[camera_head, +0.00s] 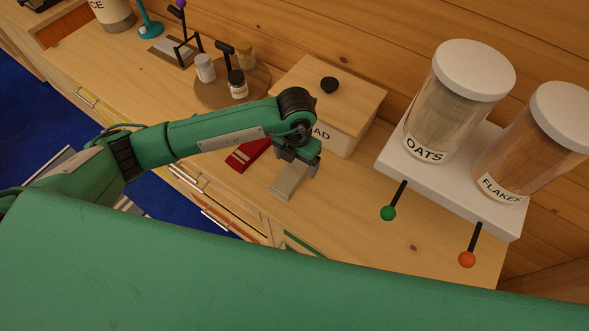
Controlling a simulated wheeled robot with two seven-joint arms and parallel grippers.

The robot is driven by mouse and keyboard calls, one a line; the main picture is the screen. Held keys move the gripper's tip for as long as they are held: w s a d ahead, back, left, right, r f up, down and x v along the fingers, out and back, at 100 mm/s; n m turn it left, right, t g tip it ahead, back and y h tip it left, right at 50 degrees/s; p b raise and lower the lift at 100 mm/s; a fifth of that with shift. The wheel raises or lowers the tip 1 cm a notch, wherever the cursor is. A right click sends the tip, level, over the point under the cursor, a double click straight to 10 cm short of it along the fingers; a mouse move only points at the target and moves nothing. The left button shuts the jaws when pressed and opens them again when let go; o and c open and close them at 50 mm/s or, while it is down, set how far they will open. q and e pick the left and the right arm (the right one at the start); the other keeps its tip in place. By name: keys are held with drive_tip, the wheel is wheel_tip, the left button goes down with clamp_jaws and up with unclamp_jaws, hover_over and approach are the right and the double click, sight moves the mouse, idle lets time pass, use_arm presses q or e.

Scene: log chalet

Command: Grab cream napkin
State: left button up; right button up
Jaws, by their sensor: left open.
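The cream napkin (289,182) lies folded flat on the wooden counter, in front of the bread box. My left gripper (298,162) points down just over its far end and is open. The fingers partly cover that end, and I cannot tell whether they touch the napkin. A red napkin (246,156) lies just left of it, partly hidden by my left arm. My right gripper is not in view.
A bread box (345,132) with a wooden lid stands close behind the gripper. On the right, a white dispenser stand (397,160) holds the OATS jar (446,115) and FLAKES jar (512,160). A round board (212,98) with small jars is at the back left. The counter (400,245) is clear to the right.

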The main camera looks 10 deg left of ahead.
sight(294, 171)
use_arm(q)
drive_tip(key=f, duration=0.1)
drive_tip(key=f+p, duration=0.2)
drive_tip(key=f, duration=0.1)
drive_tip(key=shift+w+a, duration=0.2)
drive_tip(key=shift+a, duration=0.05)
drive_tip(key=shift+f, duration=0.35)
drive_tip(key=c, duration=1.1)
drive_tip(key=shift+o, duration=0.2)
drive_tip(key=shift+r, duration=0.1)
